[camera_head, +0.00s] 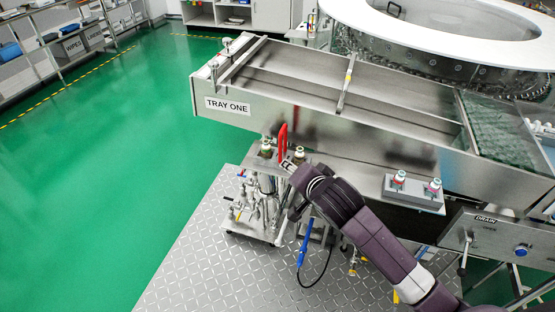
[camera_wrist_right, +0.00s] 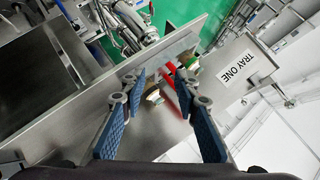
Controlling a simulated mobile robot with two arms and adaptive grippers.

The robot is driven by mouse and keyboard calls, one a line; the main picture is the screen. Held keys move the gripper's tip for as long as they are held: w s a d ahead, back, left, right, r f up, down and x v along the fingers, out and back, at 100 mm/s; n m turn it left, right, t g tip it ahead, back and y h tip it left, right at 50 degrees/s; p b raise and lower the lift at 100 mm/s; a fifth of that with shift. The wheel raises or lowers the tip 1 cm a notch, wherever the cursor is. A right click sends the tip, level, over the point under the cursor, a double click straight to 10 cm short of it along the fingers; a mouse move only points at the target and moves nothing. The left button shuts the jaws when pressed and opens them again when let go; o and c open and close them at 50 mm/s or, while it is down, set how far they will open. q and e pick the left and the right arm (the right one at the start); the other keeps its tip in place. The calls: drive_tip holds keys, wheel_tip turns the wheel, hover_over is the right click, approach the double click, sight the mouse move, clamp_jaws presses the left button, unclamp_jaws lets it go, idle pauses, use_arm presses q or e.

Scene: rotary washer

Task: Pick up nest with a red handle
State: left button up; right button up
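The red handle (camera_head: 283,137) of the nest stands upright at the front side of the steel tray unit, between two small fittings. The rest of the nest cannot be told apart from the metal parts around it. My right gripper (camera_head: 288,165) is just in front of and below the handle. In the right wrist view the red handle (camera_wrist_right: 182,94) shows beyond the fingertips, close to the right-hand finger. There my right gripper (camera_wrist_right: 160,78) is open, with its two blue-padded fingers apart and nothing clearly held. Whether a finger touches the handle cannot be told. My left gripper is not in view.
The steel tray unit labelled TRAY ONE (camera_head: 227,105) spans the space behind the gripper. A metal valve assembly (camera_head: 256,212) stands left of my wrist on the chequered plate (camera_head: 195,270). A grey block with two fittings (camera_head: 414,192) is to the right. Green floor is clear at left.

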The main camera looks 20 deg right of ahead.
sight(283, 130)
wheel_tip(283, 130, up, 9)
drive_tip(key=w+m+t, duration=0.2)
drive_tip(key=shift+m, duration=0.3)
drive_tip(key=p+x, duration=0.1)
drive_tip(key=x, duration=0.1)
drive_tip(key=p+x, duration=0.1)
drive_tip(key=x, duration=0.1)
drive_tip(key=p+x, duration=0.1)
drive_tip(key=x, duration=0.1)
drive_tip(key=shift+w+d+r, duration=0.25)
drive_tip(key=shift+w+a+f+p, duration=0.1)
drive_tip(key=shift+w+f+p, duration=0.25)
drive_tip(key=shift+w, duration=0.15)
clamp_jaws()
drive_tip(key=shift+r, duration=0.1)
